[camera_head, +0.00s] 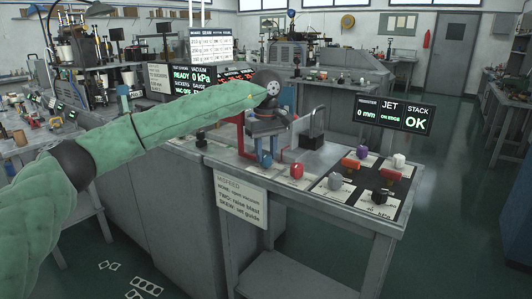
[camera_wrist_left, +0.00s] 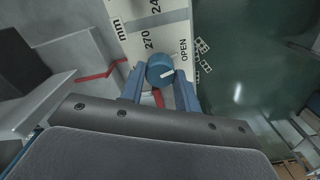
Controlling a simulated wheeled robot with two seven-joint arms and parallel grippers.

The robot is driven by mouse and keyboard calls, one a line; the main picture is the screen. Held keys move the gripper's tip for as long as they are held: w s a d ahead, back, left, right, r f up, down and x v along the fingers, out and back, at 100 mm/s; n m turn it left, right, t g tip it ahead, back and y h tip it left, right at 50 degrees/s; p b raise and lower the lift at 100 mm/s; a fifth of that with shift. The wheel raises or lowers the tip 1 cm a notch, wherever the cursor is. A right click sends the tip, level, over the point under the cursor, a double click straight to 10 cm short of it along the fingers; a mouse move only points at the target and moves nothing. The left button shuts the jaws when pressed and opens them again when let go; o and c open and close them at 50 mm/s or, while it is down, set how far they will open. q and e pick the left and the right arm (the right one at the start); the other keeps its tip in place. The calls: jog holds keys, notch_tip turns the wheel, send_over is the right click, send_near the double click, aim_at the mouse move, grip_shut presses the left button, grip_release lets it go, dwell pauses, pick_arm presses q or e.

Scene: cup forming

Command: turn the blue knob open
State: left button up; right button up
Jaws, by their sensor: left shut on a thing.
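The blue knob (camera_wrist_left: 160,68) is round with a white pointer line, and it sits between my left gripper's two blue fingers in the left wrist view. Its pointer slants to the right and slightly up; the word OPEN is printed up and to the right of it. My left gripper (camera_wrist_left: 160,88) is shut on the knob. My right gripper is not in view.
A white scale plate (camera_wrist_left: 150,28) with numbers lies beside the knob. On the bench (camera_head: 370,224), right of the gripper, stand a red knob (camera_head: 296,171), a grey knob (camera_head: 335,181) and several others. A display (camera_head: 395,115) reads 0 mm, ON EDGE and OK.

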pick_arm(q)
jog(key=shift+r, duration=0.2)
dwell(0.3)
jog(key=o, duration=1)
jog(key=shift+f, duration=0.1)
